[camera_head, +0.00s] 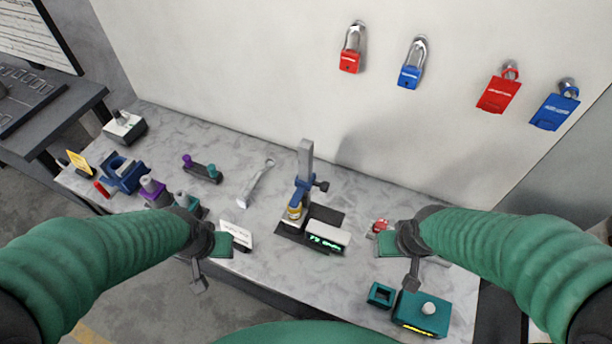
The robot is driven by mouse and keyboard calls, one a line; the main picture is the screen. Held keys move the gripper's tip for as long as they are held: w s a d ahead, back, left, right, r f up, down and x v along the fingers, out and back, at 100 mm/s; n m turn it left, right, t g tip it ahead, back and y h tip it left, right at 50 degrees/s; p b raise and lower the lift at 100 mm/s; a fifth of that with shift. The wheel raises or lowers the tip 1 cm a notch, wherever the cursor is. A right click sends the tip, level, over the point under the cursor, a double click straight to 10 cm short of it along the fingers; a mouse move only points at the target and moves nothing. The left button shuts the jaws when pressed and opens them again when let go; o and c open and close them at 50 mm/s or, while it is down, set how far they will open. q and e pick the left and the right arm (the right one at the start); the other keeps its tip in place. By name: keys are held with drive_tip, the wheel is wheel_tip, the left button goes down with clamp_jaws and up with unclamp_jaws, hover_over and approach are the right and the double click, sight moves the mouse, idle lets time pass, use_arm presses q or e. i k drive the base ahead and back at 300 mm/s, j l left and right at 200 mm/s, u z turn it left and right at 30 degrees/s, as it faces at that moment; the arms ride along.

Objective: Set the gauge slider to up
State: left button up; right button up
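The gauge (305,160) is an upright grey post on a dark base, standing at the middle of the table. A blue slider (299,191) with a dark knob at its right side sits low to midway on the post. A yellowish cylindrical piece (295,211) is beneath it. A white display box (327,235) with green digits, too small to read, is in front. My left gripper (206,268) is left of and nearer than the gauge, touching nothing I can make out. My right gripper (404,264) is to its right, apart from it. Their finger gaps are unclear.
A wrench (257,183) and a purple-and-teal part (202,169) lie left of the gauge. A white card (236,234) stands near my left gripper. A teal box (422,313) sits at front right. Padlocks (349,60) and tags (498,94) hang on the wall.

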sight(302, 186)
drive_tip(key=i+l+u, duration=0.2)
drive_tip(key=l, duration=0.15)
drive_tip(key=k+l, duration=0.1)
drive_tip(key=k, duration=1.25)
drive_tip(key=i+j+z, duration=0.3)
drive_tip(key=j, duration=0.25)
drive_tip(key=i+j+z, duration=0.2)
drive_tip(key=j, duration=0.15)
